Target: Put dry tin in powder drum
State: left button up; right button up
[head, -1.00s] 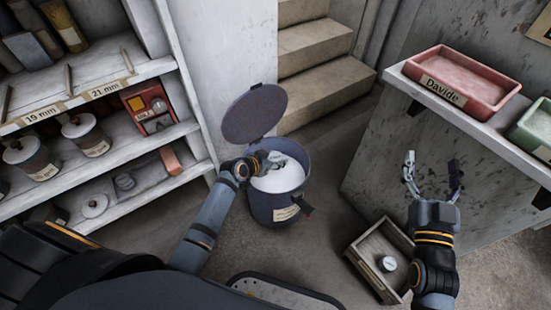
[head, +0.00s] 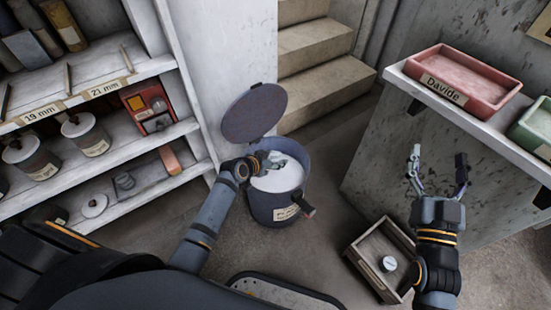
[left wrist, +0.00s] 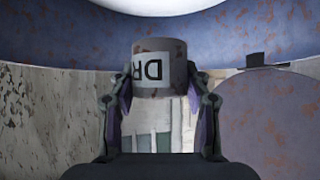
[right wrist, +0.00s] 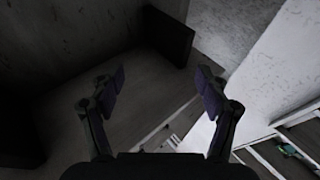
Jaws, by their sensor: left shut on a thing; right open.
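The powder drum (head: 268,212) stands open on the floor, dark blue-grey, with white powder inside and its round lid (head: 254,116) tilted up behind. My left gripper (head: 280,160) is inside the drum's mouth, over the powder. In the left wrist view it (left wrist: 160,100) is shut on the dry tin (left wrist: 160,70), a rusty grey tin whose white label shows upside-down "DR". The tin is too small and covered to make out clearly in the head view. My right gripper (head: 437,170) is open and empty, in the air before the grey block.
A wooden crate (head: 358,255) with a small white-topped container (head: 388,264) lies on the floor below my right arm. Shelves with jars (head: 85,135) stand at left. A ledge at right holds a red tray (head: 465,80) and a green tray (head: 535,128). Steps rise behind the drum.

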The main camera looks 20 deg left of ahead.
aim_at(466, 129)
pick_arm(q)
jog(key=shift+f, duration=0.25)
pick_arm(e)
jog(key=shift+s+r+t, duration=0.25)
jog(key=shift+r+t, duration=0.2)
jog(key=shift+r, duration=0.5)
jog(key=shift+s+r+t, duration=0.2)
jog(key=shift+r+t, duration=0.25)
jog(key=shift+r, duration=0.45)
pick_arm(q)
jog(key=shift+f+b, duration=0.3)
jog(key=shift+b, duration=0.15)
pick_arm(e)
jog(key=shift+s+r+n+t+y, duration=0.1)
jog(key=shift+s+r+t, duration=0.15)
jog(key=shift+r, duration=0.3)
jog(key=shift+s+r+n+t+y, duration=0.1)
jog(key=shift+s+r+t, duration=0.1)
jog(key=shift+r+t, duration=0.25)
jog(key=shift+s+r+n+t+y, duration=0.1)
jog(key=shift+s+r+t, duration=0.1)
jog(key=shift+r, duration=0.4)
pick_arm(q)
jog(key=shift+f, duration=0.1)
pick_arm(e)
jog(key=shift+s+r, duration=0.1)
jog(key=shift+r, duration=0.25)
